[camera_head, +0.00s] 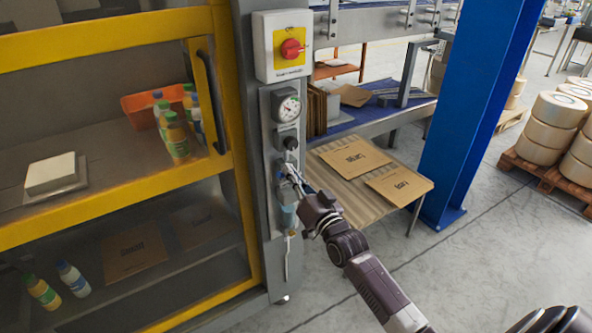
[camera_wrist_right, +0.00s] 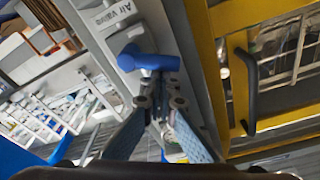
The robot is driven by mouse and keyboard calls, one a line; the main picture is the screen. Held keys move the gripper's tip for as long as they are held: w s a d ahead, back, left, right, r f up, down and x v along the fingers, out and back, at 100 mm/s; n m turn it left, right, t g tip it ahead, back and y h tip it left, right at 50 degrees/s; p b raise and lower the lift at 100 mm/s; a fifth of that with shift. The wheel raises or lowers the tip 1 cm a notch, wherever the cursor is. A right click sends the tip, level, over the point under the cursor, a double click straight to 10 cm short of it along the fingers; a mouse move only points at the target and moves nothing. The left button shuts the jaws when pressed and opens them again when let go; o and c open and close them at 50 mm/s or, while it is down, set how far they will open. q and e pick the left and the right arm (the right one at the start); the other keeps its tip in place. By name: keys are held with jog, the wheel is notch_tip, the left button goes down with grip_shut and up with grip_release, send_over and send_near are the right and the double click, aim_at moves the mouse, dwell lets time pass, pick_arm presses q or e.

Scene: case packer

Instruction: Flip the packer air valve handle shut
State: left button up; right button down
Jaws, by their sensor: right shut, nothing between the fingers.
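The air valve handle (camera_wrist_right: 148,60) is a blue lever on a grey plate marked "Air Valve" (camera_wrist_right: 115,14) in the right wrist view. It lies roughly sideways across that picture. My right gripper (camera_wrist_right: 160,88) is shut and empty, its fingertips close to the lever's side; I cannot tell if they touch it. In the head view my right gripper (camera_head: 294,178) reaches from the lower right to the valve panel (camera_head: 267,125) on the packer's grey post, and its fingers hide most of the handle.
A table with flat cartons (camera_head: 352,156) and a blue column (camera_head: 468,110) stand to the right.

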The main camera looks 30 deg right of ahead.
jog(key=n, duration=0.2)
jog(key=shift+a+f+n+y, duration=0.3)
jog(key=shift+a+f, duration=0.05)
jog(key=shift+r, duration=0.1)
jog(key=r+p, duration=0.2)
jog(key=r, duration=0.1)
jog(key=w+d+r+p, duration=0.1)
jog(key=p, duration=0.1)
jog(key=shift+r, duration=0.4)
jog(key=s+f+b, duration=0.2)
jog(key=s, duration=0.8)
jog(key=shift+d+f, duration=0.15)
jog(key=shift+f, duration=0.15)
